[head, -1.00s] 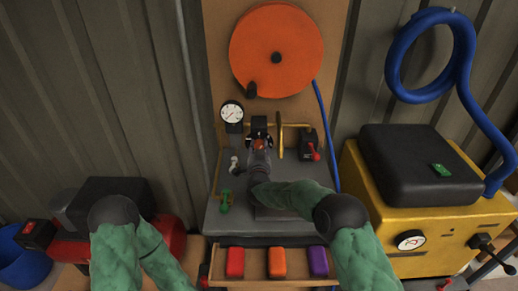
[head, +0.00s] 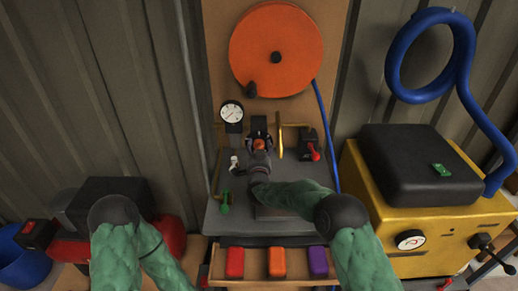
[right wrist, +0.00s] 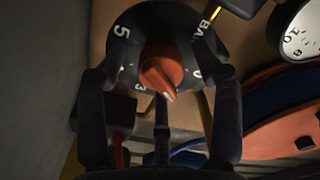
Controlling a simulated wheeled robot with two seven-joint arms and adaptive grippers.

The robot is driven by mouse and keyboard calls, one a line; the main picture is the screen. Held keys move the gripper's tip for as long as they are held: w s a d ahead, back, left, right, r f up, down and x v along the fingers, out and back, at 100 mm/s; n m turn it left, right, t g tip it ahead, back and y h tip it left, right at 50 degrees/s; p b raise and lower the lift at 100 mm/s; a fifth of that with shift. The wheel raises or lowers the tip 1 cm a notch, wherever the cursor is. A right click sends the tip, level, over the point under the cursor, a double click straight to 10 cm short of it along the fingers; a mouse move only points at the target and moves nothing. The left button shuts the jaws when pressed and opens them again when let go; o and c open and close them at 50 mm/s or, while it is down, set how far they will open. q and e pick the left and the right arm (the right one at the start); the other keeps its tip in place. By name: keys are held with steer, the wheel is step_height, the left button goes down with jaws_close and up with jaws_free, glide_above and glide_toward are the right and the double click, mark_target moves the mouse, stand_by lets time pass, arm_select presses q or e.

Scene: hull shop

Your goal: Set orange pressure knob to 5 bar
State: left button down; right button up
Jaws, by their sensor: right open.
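The orange pressure knob (right wrist: 163,72) sits on a round black dial (right wrist: 138,28) with white numbers and "BAR" lettering. My right gripper (right wrist: 165,78) is open, with a finger on either side of the dial and space between the fingers and the knob. In the head view the knob (head: 259,143) shows just beyond my right gripper (head: 259,153). My left arm shows at lower left, but its gripper is out of view.
A white gauge (head: 231,113) is left of the knob. A green valve (head: 225,202) sits at the panel's left. A tray (head: 212,262) of coloured blocks is below.

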steer(key=s, duration=1.1)
steer(key=shift+s, duration=0.5)
